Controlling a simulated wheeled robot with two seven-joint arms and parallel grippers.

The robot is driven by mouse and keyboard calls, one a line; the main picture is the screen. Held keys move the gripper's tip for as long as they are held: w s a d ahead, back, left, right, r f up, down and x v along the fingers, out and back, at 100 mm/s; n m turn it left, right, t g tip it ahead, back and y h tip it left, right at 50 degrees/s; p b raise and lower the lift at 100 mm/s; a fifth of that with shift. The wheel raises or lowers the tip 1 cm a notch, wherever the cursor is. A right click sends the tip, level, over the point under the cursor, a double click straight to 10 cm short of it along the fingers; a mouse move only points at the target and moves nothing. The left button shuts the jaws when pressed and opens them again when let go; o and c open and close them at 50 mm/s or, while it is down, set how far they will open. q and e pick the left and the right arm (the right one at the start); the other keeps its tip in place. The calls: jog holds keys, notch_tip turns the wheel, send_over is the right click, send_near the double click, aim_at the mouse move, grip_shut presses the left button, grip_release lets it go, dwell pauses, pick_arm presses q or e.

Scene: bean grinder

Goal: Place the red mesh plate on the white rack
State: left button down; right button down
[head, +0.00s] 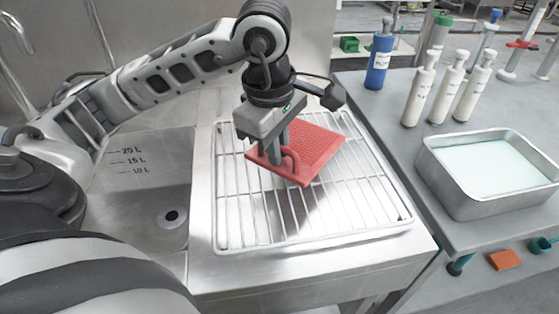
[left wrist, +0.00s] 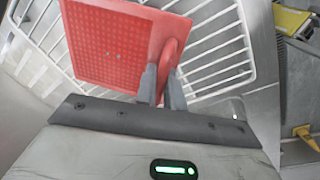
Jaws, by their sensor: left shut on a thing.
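The red mesh plate (head: 318,147) is a flat square with a raised handle on its near left side. My left gripper (head: 280,158) is shut on that handle and points down. The white rack (head: 342,218) lies on the steel counter, and the plate is over its back middle part. A shadow falls on the rack near the plate; I cannot tell whether the plate touches the bars. In the left wrist view the plate (left wrist: 105,45) fills the upper left, with the rack (left wrist: 222,45) behind it. The left fingers (left wrist: 161,85) close around the handle there. My right gripper is not in view.
A sink (head: 150,185) with a drain lies left of the rack. On the grey table to the right stand a blue bottle (head: 380,58), several white bottles (head: 450,85) and a steel tray (head: 455,195) of pale liquid. The rack's front part is clear.

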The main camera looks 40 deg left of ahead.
pick_arm(q)
jog(key=f, duration=0.4)
jog(key=shift+w+a, duration=0.15)
jog(key=shift+w, duration=0.25)
jog(key=c, duration=1.5)
grip_release()
notch_tip(320, 180, up, 12)
jog(key=s+p, duration=0.1)
jog(key=p, duration=0.1)
jog(key=shift+s, duration=0.3)
